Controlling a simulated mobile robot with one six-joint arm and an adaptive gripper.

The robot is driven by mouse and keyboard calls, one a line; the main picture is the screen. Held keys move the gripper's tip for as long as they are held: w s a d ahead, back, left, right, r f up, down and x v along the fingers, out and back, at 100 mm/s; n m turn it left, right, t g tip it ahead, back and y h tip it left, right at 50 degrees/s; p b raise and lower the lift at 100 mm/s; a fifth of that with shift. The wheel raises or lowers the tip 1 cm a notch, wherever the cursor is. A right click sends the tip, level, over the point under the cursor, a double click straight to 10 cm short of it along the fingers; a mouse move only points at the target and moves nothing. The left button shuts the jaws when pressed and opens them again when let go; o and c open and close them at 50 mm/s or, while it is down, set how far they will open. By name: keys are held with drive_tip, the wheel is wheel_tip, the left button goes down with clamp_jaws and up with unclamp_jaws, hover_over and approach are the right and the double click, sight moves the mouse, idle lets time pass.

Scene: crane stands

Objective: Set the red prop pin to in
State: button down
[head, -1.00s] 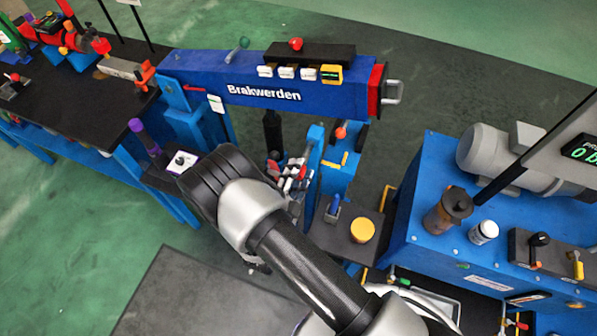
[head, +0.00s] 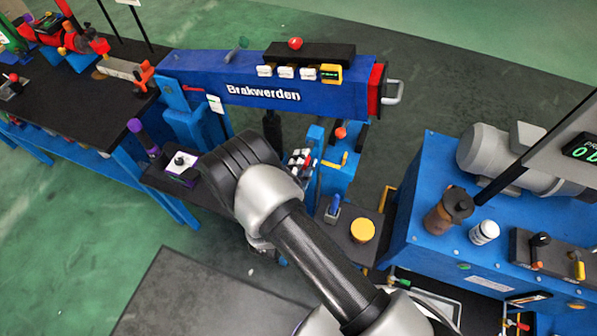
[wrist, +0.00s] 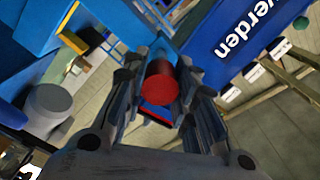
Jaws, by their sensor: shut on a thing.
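The red prop pin shows in the wrist view as a round red end (wrist: 162,88) between the two fingers of my gripper (wrist: 165,95). The fingers are closed around it. A blue post stands just beyond the pin, and a red and black piece shows right below it. How deep the pin sits is hidden. In the head view my arm and wrist cover most of the gripper, whose fingertips (head: 300,163) show beside the blue upright post (head: 313,150) under the blue boom. The pin cannot be made out clearly there.
The blue boom (head: 200,75) marked Brakwerden runs above the gripper. A dark shelf with a yellow knob (head: 362,230) lies to the right, near the blue motor cabinet (head: 420,190). A small box with a black knob (head: 180,162) stands to the left. Open floor lies at lower left.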

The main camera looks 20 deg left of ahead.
drive_tip(key=w, duration=0.3)
drive_tip(key=shift+w+d, duration=0.15)
drive_tip(key=shift+w, duration=0.2)
drive_tip(key=c, duration=1.2)
unclamp_jaws()
drive_tip(key=shift+c, duration=0.2)
drive_tip(key=s, duration=1.2)
drive_tip(key=shift+a, duration=0.45)
drive_tip(key=shift+r, duration=0.1)
